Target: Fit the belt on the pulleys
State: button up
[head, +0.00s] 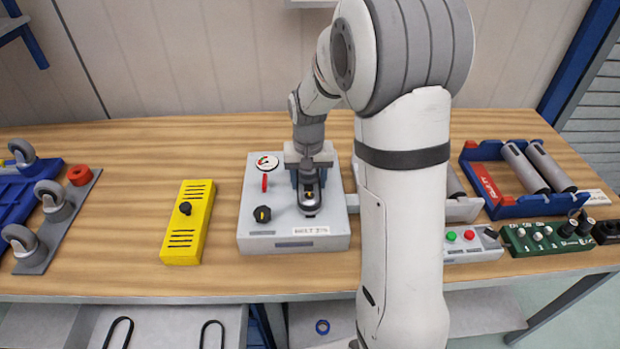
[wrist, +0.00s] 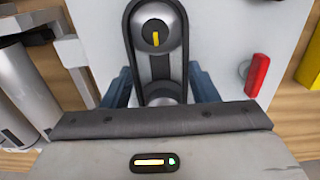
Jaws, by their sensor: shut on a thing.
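A grey box unit (head: 330,232) with a label on its front stands on the bench in the head view. A silver pulley with a yellow mark (wrist: 157,27) shows at the top of the wrist view. A second pulley (wrist: 160,94) is partly hidden behind my gripper. The black belt (wrist: 184,60) loops around the first pulley and runs down toward the second. My gripper (head: 309,187) points down over the unit, its blue fingers on either side of the belt, shut on it. I cannot tell how deep the belt sits on either pulley.
On the unit are a dial gauge (head: 267,162), a red lever (head: 264,183) and a black knob (head: 262,214). A yellow box (head: 188,222) stands left. A button box (head: 473,244) and a blue tray with rollers (head: 515,205) are right.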

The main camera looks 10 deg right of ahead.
jog(key=shift+f, duration=0.25)
jog(key=o, duration=1)
jog(key=shift+o, duration=0.2)
jog(key=shift+r, duration=0.15)
notch_tip(320, 180, up, 7)
jog(key=p, duration=0.4)
dwell(0.9)
dwell(0.4)
jog(key=s+r+n+t, duration=0.1)
jog(key=s+r, duration=0.4)
jog(key=s, duration=0.6)
jog(key=s+r+n+t, duration=0.1)
jog(key=s+r, duration=0.4)
jog(key=s, duration=0.6)
jog(key=shift+d+r+t, duration=0.2)
jog(key=shift+r+t, duration=0.2)
jog(key=shift+t, duration=0.3)
